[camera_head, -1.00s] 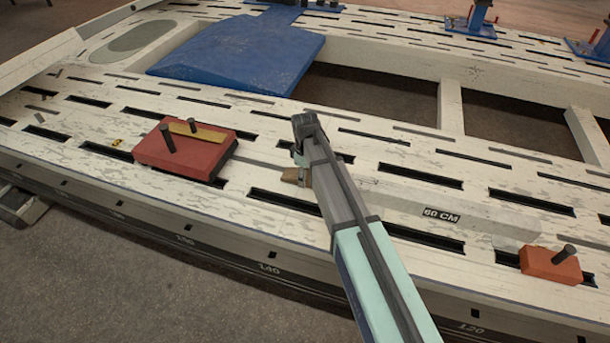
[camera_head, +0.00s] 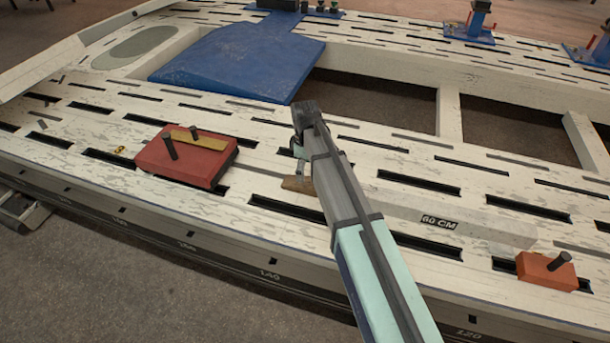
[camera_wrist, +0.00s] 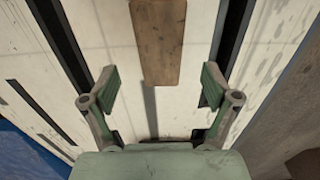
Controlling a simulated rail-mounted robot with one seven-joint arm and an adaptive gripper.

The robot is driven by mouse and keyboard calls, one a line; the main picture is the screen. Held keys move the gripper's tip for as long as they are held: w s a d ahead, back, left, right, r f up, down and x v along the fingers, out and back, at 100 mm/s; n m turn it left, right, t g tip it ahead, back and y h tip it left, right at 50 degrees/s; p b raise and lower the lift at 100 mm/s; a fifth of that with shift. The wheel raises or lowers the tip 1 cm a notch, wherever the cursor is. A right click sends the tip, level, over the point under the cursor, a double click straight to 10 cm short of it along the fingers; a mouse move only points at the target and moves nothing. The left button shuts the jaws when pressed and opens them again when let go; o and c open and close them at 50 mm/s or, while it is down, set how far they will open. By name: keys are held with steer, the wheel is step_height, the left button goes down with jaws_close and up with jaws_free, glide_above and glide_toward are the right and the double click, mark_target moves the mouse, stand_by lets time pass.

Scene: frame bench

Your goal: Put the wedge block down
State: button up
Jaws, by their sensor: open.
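The brown wedge block (camera_head: 299,185) lies on the pale slotted bench top, partly hidden behind my arm in the head view. In the wrist view the block (camera_wrist: 158,42) shows as a wooden brown piece on a pale strip between dark slots, cut off by the top edge. My gripper (camera_wrist: 159,88) is open, with its two green fingers spread apart and nothing between them. The block is beyond the fingertips and apart from them. In the head view my gripper (camera_head: 299,150) is above the block, its fingers small and partly hidden.
A red block (camera_head: 190,163) with a yellow strip and black pegs sits to the left. A pale bar marked 60 CM (camera_head: 470,222) lies to the right, near a smaller orange-red block (camera_head: 545,271). A blue plate (camera_head: 240,60) is behind, beside open gaps in the frame.

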step_height(320, 180, up, 5)
steer(key=shift+p, duration=0.5)
